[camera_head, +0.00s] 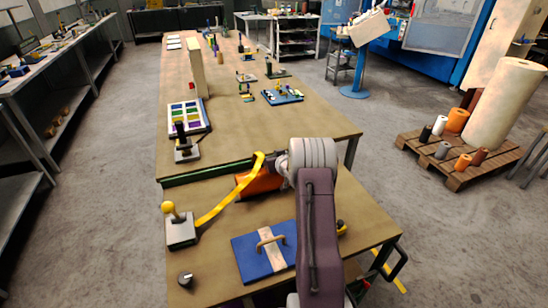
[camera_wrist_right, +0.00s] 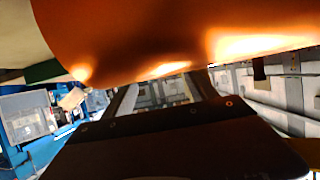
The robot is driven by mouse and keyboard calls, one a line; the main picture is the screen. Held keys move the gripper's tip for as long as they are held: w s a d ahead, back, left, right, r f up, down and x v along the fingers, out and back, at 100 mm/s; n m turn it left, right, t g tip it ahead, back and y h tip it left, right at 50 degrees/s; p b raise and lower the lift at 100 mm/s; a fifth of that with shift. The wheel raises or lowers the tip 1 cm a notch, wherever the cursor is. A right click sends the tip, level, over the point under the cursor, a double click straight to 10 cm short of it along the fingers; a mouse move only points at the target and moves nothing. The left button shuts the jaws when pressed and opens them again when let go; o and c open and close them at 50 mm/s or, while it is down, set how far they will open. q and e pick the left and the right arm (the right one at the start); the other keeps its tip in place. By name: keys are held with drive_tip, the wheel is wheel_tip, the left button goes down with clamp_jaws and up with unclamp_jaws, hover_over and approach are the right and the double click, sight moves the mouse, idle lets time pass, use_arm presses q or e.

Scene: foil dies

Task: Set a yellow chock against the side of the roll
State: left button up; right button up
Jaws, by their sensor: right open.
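An orange roll (camera_head: 258,183) lies near the back edge of the near table, left of my right wrist, which hides part of it. In the right wrist view, a large orange surface (camera_wrist_right: 150,35), apparently the roll, fills the top, very close to my right gripper (camera_wrist_right: 167,86). This gripper is open, with nothing visible between its fingers; in the head view it is hidden behind the wrist. A small yellow piece (camera_head: 342,228), possibly a chock, shows just right of my right arm, mostly hidden. Another yellow patch (camera_wrist_right: 302,150) shows at lower right in the wrist view. My left gripper is out of view.
A yellow strap (camera_head: 225,205) runs from beside the roll towards a grey block with a yellow knob (camera_head: 180,228). A green bar (camera_head: 205,174) crosses behind the roll.

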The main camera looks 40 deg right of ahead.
drive_tip(key=v, duration=1.2)
drive_tip(key=shift+r, duration=0.5)
drive_tip(key=shift+d, duration=0.1)
